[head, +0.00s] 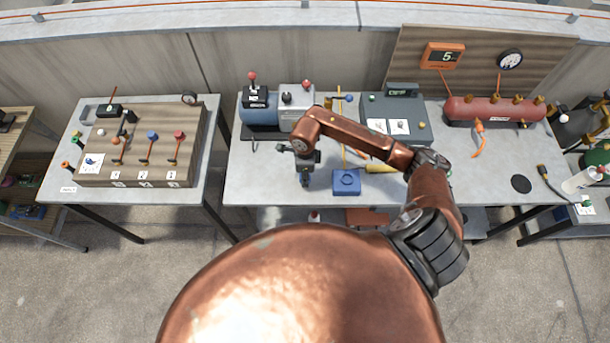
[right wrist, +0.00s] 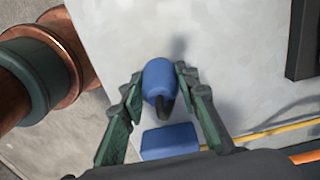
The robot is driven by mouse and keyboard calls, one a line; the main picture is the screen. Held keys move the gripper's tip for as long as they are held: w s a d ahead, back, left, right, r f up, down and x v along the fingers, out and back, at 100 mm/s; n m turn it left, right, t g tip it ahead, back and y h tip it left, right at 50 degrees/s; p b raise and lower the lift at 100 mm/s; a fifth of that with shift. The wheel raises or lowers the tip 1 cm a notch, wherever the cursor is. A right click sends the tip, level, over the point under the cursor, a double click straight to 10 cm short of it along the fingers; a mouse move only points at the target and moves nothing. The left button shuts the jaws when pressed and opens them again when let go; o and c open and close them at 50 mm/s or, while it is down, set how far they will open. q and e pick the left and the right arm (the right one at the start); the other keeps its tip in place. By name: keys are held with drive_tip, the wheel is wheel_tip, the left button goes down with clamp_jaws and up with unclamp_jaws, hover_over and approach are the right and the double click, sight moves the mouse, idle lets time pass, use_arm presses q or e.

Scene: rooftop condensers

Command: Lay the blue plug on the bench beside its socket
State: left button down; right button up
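The blue plug (right wrist: 157,80) is between the fingertips of my right gripper (right wrist: 159,78) in the right wrist view. The fingers close in on it from both sides, and a dark part sticks out of it. In the head view my right gripper (head: 305,178) points down over the front part of the middle bench (head: 262,188). I cannot tell whether the plug touches the bench top. A blue box (head: 346,182), apparently the socket, sits on the bench just right of the gripper. It also shows in the right wrist view (right wrist: 170,141). My left gripper is out of view.
Behind the gripper stand a blue and grey machine (head: 298,104) and a dark grey case (head: 397,120). A yellow cable (right wrist: 265,134) runs beside the box. A red tank (head: 493,111) is at the back right. Bench top left of the gripper is clear.

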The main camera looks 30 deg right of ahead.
drive_tip(key=o, duration=0.4)
drive_tip(key=shift+r, duration=0.1)
wheel_tip(320, 180, up, 12)
idle(0.5)
idle(1.2)
